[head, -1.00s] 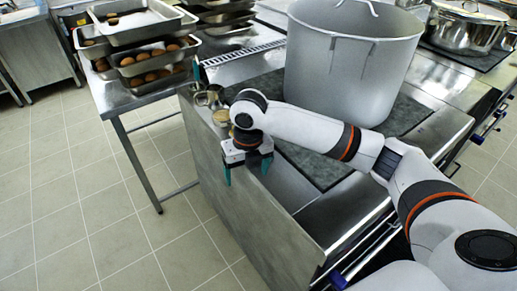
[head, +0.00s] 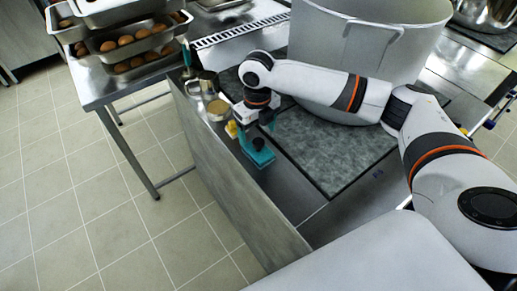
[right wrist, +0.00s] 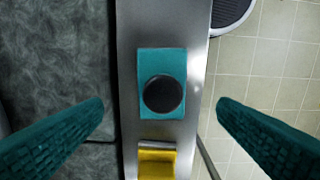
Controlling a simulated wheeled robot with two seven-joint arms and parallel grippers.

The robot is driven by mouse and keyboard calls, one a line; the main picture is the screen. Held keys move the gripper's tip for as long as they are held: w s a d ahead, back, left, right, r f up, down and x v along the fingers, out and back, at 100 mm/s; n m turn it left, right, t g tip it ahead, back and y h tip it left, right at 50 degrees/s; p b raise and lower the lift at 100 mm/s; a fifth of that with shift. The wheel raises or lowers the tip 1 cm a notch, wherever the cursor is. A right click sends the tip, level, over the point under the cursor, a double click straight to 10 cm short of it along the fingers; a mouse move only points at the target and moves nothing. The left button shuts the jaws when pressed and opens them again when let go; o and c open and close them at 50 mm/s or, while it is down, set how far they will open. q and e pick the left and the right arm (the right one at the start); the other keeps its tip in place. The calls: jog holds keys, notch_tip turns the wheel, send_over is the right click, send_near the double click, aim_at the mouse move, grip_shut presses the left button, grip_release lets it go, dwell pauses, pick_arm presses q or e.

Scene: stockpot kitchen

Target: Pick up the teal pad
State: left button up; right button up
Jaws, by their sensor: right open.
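The teal pad (right wrist: 147,65) lies on a narrow steel counter strip, with a round black knob (right wrist: 163,95) on top of it. It also shows in the head view (head: 261,160), just below my right gripper (head: 256,136) and partly hidden by it. In the right wrist view my right gripper (right wrist: 160,103) is open, one teal finger on each side of the pad. The fingers are apart from the pad and nothing is between them in their grip. My left gripper is not in view.
A yellow object (right wrist: 157,163) lies close to the pad. A metal jug (head: 207,84) and a small cup (head: 218,109) stand behind it. A big stockpot (head: 372,62) stands on the dark grey surface (head: 325,150). Trays of brown round items (head: 130,45) are at upper left.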

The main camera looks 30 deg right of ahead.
aim_at(258, 141)
jog(key=shift+f, duration=0.35)
jog(key=f, duration=0.2)
jog(key=s+f+p, duration=0.1)
jog(key=f, duration=0.1)
jog(key=shift+f, duration=0.1)
jog(key=shift+w+f, duration=0.1)
jog(key=shift+f, duration=0.35)
jog(key=shift+c, duration=0.3)
jog(key=c, duration=1.1)
jog(key=shift+o, duration=0.2)
notch_tip(258, 141, up, 10)
jog(key=shift+r+b, duration=0.1)
jog(key=shift+b, duration=0.4)
jog(key=o, duration=0.4)
jog(key=shift+c, duration=1.2)
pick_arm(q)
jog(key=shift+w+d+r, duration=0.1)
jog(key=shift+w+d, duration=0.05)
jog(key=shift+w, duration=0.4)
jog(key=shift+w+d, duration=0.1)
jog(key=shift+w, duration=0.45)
pick_arm(e)
jog(key=shift+a, duration=0.1)
